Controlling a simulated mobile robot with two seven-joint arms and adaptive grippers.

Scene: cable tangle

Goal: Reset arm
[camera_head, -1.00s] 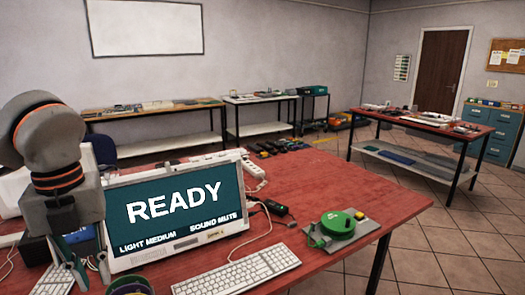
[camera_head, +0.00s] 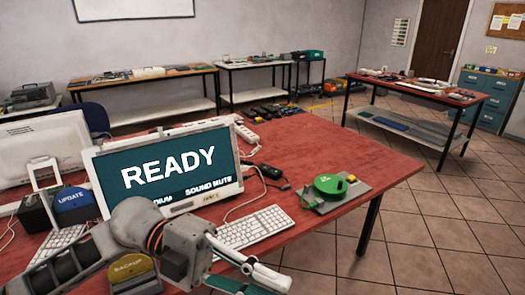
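My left arm comes in from the lower left. Its gripper (camera_head: 256,282) is low in the picture, in front of the keyboard (camera_head: 254,230) and close to the table's front edge. Its fingers look apart with nothing between them, though the lower finger is partly cut off by the picture's bottom edge. My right gripper is not in view. The monitor (camera_head: 170,166) reads READY; my arm hides its lower left part. The red table (camera_head: 330,150) lies beneath these things.
A blue UPDATE piece (camera_head: 74,203) and a yellow BACKUP piece (camera_head: 132,272) are close to my arm. A white power strip (camera_head: 247,133) lies behind the monitor. The table's right-hand middle is clear.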

